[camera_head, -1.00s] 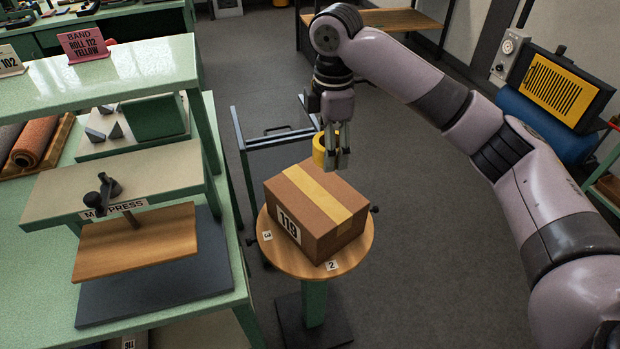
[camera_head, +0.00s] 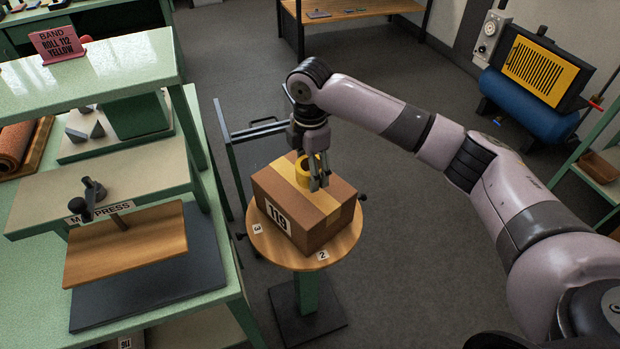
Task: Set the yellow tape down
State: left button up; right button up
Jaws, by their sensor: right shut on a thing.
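The yellow tape (camera_head: 301,172) is a roll held in my right gripper (camera_head: 317,184), low over the far part of the box top. I cannot tell whether the roll touches the box. The brown cardboard box (camera_head: 283,203) has a yellow band across its top and a label reading 119. It rests on a round wooden stand (camera_head: 281,254) with small number tags 2 and 3. My right gripper is shut on the tape, and its fingers partly hide the roll. My left gripper is not in view.
At left is a green bench (camera_head: 30,285) with a press board (camera_head: 125,245) and a shelf carrying a pink sign (camera_head: 57,45). A dark cart frame (camera_head: 255,133) stands behind the round stand. A blue tank (camera_head: 525,105) sits at far right. Grey floor is open right of the stand.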

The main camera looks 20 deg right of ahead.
jog(key=shift+f+p, duration=0.3)
jog(key=shift+f, duration=1.95)
jog(key=o, duration=1.2)
jog(key=shift+f, duration=0.1)
notch_tip(320, 180, up, 11)
jog(key=shift+r+b, duration=0.1)
jog(key=shift+b, duration=1.15)
jog(key=shift+r, duration=0.6)
